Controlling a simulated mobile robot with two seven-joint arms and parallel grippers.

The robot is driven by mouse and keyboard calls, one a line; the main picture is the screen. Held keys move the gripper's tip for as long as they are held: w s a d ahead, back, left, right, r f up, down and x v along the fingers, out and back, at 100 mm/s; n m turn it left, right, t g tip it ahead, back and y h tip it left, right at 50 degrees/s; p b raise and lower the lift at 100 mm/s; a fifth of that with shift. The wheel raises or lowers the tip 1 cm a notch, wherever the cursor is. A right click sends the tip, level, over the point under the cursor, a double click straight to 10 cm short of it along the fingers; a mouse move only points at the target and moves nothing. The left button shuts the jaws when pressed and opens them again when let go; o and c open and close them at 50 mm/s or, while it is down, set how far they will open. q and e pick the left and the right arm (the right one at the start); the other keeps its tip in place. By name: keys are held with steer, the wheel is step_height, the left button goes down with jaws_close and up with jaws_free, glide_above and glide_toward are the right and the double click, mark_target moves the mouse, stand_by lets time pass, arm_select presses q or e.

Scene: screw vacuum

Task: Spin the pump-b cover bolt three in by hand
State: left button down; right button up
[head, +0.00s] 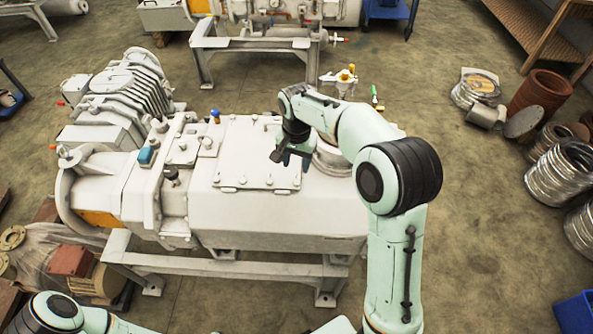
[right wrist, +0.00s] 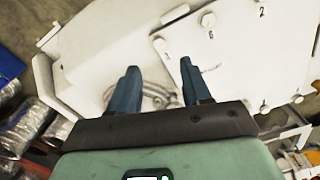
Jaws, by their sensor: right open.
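The white pump (head: 280,215) stands on a grey steel frame. Its flat cover plate (head: 243,150) on top carries several bolts, with a row along the near edge, such as one bolt (head: 243,181). In the right wrist view, small dark numbers mark the cover (right wrist: 235,65); bolt heads show at one corner (right wrist: 160,45) and along another edge (right wrist: 265,108). I cannot tell which is bolt three. My right gripper (head: 293,162) is over the cover's right side. In the right wrist view its fingers (right wrist: 159,75) are apart with nothing held between them. My left gripper is out of view.
A second pump unit (head: 118,100) stands behind on the left. A round flange (head: 332,155) is right of the cover, partly behind my right arm. Metal hoses (head: 560,180) and a rusty cylinder (head: 540,92) stand at right.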

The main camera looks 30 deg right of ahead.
step_height(320, 180, up, 6)
steer(key=shift+r+p, duration=0.15)
steer(key=shift+p, duration=0.15)
stand_by(0.4)
